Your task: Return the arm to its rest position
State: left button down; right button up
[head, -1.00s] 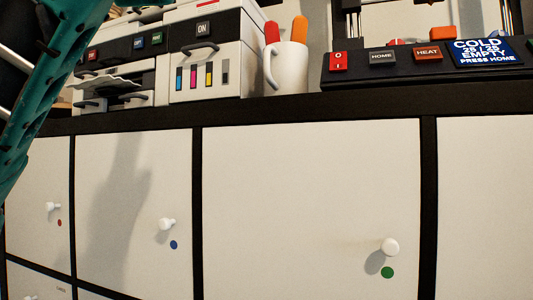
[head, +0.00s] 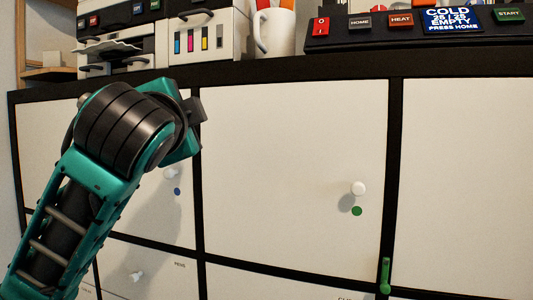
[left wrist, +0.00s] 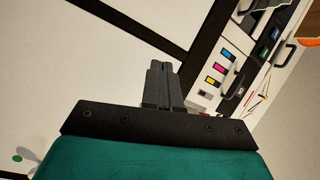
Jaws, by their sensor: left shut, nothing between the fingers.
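My left arm comes in from the left in the head view, in front of the white cabinet doors. My left gripper (head: 198,110) is at its end, mostly hidden behind the wrist. In the left wrist view the two grey fingers of the left gripper (left wrist: 160,68) are together with nothing between them. They are apart from the printer (left wrist: 230,75), which lies beyond and to the right in that view. My right gripper is in neither view.
The cabinet has white doors (head: 295,150) with knobs and coloured dots. On its top stand the printer (head: 205,38), a white mug (head: 275,32) and a black control panel (head: 400,30) reading COLD and EMPTY. A green handle-like object (head: 385,275) shows low right.

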pick_arm(q)
jog(key=s+a+f+n+g+h, duration=0.15)
jog(key=f+g, duration=0.25)
jog(key=f, duration=1.2)
jog(key=s+a+f+n+g, duration=0.1)
jog(key=s+f+n+g, duration=0.15)
jog(key=f, duration=1.45)
jog(key=s+a+f+n+g, duration=0.3)
jog(key=s+f+n+g, duration=0.1)
jog(key=s+f, duration=0.75)
jog(key=s+a+f+n+g, duration=0.25)
jog(key=s+f+g, duration=0.25)
jog(key=s+f, duration=0.7)
jog(key=w+d+f+t+h, duration=0.2)
jog(key=w+d+f+t, duration=0.1)
jog(key=w+f+t, duration=0.3)
jog(key=shift+f+t, duration=0.5)
jog(key=shift+t, duration=0.25)
jog(key=shift+w, duration=0.15)
